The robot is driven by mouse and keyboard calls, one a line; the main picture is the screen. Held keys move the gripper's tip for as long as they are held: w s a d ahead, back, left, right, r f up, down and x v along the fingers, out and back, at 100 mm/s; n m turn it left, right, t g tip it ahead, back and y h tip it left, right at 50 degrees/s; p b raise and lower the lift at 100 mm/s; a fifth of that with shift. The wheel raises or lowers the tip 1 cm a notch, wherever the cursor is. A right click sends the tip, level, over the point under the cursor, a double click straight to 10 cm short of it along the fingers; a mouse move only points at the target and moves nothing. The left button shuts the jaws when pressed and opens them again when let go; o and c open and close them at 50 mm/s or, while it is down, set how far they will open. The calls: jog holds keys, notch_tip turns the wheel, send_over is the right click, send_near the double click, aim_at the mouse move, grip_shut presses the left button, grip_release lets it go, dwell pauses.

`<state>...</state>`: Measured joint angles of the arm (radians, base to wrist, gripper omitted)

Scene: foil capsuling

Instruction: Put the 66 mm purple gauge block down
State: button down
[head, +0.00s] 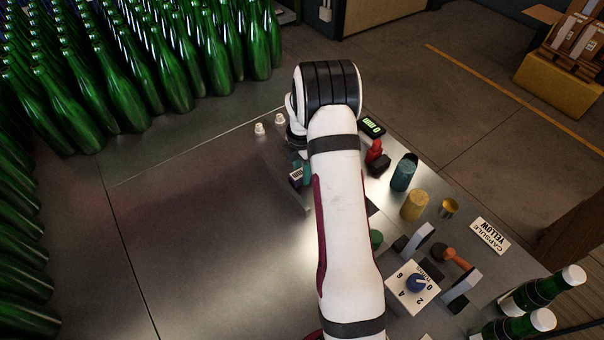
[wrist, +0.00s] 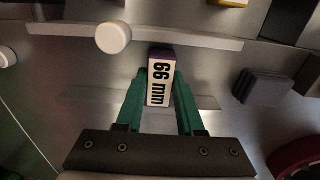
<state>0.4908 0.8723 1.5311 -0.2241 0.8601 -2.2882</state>
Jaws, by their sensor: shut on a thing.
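The 66 mm purple gauge block (wrist: 161,80) is a white block with a purple end and a "66 mm" label. My gripper (wrist: 160,88) has its two green fingers shut on the block's sides. In the head view the block (head: 296,176) shows small at the left of my arm, above the steel table, with one teal finger beside it. My arm hides most of the gripper there. I cannot tell whether the block touches the surface below.
A pale rail (wrist: 200,40) runs just beyond the block, with a white knob (wrist: 113,38) near it. A grey block (wrist: 262,87) lies to the right. The table's left part (head: 190,230) is clear; green bottles (head: 95,95) crowd beyond. A dial box (head: 412,287) stands right of my arm.

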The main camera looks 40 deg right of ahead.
jog(key=shift+f, duration=0.55)
jog(key=shift+f, duration=0.15)
jog(key=c, duration=0.5)
grip_release()
